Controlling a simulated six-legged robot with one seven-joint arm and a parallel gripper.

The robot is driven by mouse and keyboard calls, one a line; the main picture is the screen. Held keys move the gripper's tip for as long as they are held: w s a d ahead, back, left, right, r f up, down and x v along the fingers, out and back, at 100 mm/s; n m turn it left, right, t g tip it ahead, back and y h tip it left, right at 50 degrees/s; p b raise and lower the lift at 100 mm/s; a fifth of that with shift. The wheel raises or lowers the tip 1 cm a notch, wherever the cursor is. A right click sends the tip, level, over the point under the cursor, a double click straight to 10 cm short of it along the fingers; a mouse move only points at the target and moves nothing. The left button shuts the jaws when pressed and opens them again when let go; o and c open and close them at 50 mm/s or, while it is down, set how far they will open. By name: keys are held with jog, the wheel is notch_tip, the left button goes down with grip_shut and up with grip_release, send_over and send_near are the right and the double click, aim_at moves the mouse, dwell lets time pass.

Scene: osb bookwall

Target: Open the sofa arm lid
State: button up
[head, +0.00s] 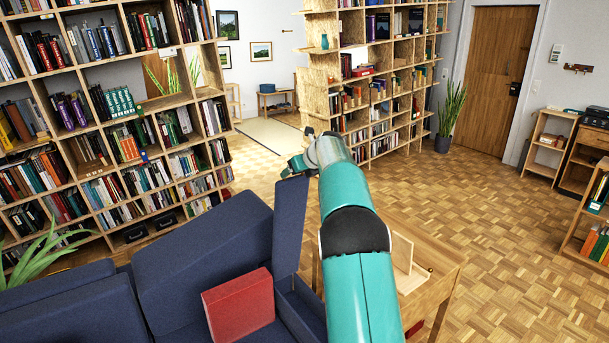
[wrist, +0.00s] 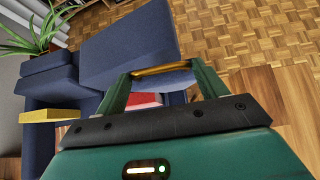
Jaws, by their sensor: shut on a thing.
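The dark blue sofa arm lid (head: 290,222) stands raised, roughly upright, in the head view. Below it the open arm compartment (head: 301,300) shows, partly hidden by my arm. My gripper (head: 296,165) is at the lid's top edge. In the wrist view my gripper (wrist: 162,72) has its two green fingers at the ends of a narrow golden-brown strip by the lid's edge. The exact contact is hard to make out.
A red box (head: 240,305) rests on the sofa (head: 205,270) beside the compartment. A wooden side table (head: 430,270) stands right of the arm. Bookshelves (head: 110,130) stand behind the sofa. The parquet floor (head: 500,230) at right is clear.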

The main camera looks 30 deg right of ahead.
jog(key=shift+d+r, duration=0.35)
jog(key=shift+r, duration=0.25)
jog(key=o, duration=1.1)
jog(key=v, duration=1.3)
jog(key=shift+s, duration=0.3)
jog(key=shift+a, duration=0.15)
